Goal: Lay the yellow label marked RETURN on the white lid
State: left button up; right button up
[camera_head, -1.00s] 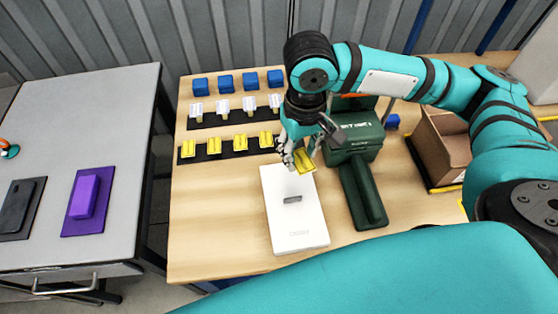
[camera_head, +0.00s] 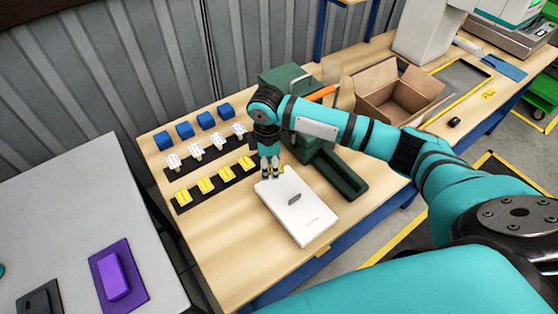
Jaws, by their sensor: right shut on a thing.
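The white lid (camera_head: 314,222) lies flat on the wooden table, with a small dark grey piece on its middle. My right gripper (camera_head: 270,175) points down at the lid's back edge and is shut on a yellow label (camera_head: 281,168). Only a small yellow bit of that label shows beside the fingers, and its marking cannot be read. I cannot tell whether it touches the lid. Several other yellow labels (camera_head: 205,185) sit in a row on a dark strip to the left. My left gripper is not in view.
Several white labels (camera_head: 196,154) and blue blocks (camera_head: 185,130) stand in rows behind. A dark green machine (camera_head: 340,174) stands close to the lid's right side. An open carton (camera_head: 395,95) is further right. The table left of the lid is clear.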

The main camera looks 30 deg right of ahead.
jog(key=d+f+n, duration=0.1)
jog(key=f+n, duration=0.1)
jog(key=d+f+n+p, duration=0.1)
jog(key=n, duration=0.1)
jog(key=d+f+n, duration=0.1)
jog(key=f+n, duration=0.1)
jog(key=shift+w+d+f+p, duration=0.15)
jog(key=shift+w+f+p, duration=0.15)
jog(key=shift+f+p, duration=0.05)
jog(key=b, duration=0.5)
send_over(279, 188)
notch_tip(279, 188, down, 4)
jog(key=shift+s+f, duration=0.1)
jog(key=shift+f, duration=0.1)
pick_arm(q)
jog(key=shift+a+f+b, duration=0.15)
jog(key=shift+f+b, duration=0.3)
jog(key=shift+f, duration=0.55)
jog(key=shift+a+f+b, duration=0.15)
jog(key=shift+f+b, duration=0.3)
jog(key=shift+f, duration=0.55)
pick_arm(e)
jog(key=shift+f, duration=1.05)
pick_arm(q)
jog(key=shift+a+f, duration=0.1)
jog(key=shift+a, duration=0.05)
pick_arm(e)
jog(key=shift+f, duration=0.2)
jog(key=o, duration=1.3)
